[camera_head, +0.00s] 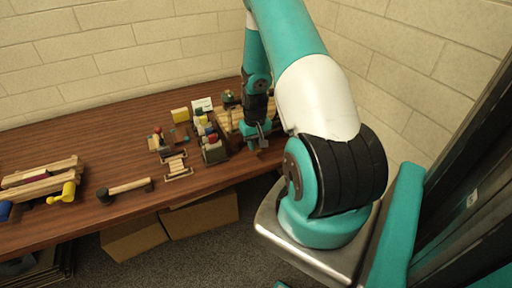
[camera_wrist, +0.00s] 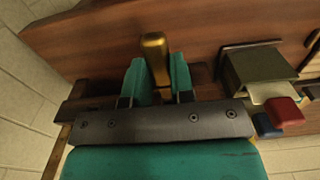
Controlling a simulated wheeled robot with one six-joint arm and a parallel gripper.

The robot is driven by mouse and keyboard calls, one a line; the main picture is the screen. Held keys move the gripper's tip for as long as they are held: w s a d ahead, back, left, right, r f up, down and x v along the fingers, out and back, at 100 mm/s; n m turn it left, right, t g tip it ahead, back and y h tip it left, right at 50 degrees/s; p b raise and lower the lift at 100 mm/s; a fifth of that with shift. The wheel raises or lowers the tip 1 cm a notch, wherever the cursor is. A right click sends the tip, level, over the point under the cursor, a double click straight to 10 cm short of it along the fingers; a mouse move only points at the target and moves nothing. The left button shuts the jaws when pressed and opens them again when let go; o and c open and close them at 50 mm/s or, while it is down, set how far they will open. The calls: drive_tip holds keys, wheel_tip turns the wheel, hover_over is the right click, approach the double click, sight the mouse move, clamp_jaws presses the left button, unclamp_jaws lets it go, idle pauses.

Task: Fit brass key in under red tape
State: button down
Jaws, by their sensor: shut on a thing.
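In the wrist view a brass-coloured piece, seemingly the brass key (camera_wrist: 154,50), stands between the two teal fingers of my gripper (camera_wrist: 156,80). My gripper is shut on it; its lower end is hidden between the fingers. In the head view my gripper (camera_head: 257,141) is low over the right part of the table, just right of a dark box. A red piece (camera_wrist: 283,109) and a blue piece lie at the open side of a grey-green box (camera_wrist: 262,72) in the wrist view. I cannot tell which red mark is the red tape.
The brown table (camera_head: 100,150) runs along a block wall. Wooden bars (camera_head: 230,118) lie behind my gripper. A small wooden rack (camera_head: 176,166), a mallet (camera_head: 126,188) and a yellow clamp (camera_head: 63,193) lie farther left. The front edge near my gripper is bare.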

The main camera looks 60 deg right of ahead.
drive_tip(key=shift+w+d, duration=0.4)
drive_tip(key=shift+w, duration=0.25)
drive_tip(key=shift+w+d, duration=0.15)
drive_tip(key=shift+w, duration=0.15)
drive_tip(key=shift+w+d+b, duration=0.4)
drive_tip(key=shift+w+b, duration=0.05)
drive_tip(key=shift+w, duration=0.15)
drive_tip(key=shift+w+d+r+b, duration=0.15)
drive_tip(key=shift+w+r+b, duration=0.15)
drive_tip(key=shift+w, duration=0.1)
idle(2.3)
drive_tip(key=shift+s+f, duration=0.15)
idle(0.8)
drive_tip(key=shift+s, duration=0.1)
idle(0.8)
drive_tip(key=shift+d, duration=0.15)
idle(0.6)
drive_tip(key=shift+b, duration=0.3)
idle(0.9)
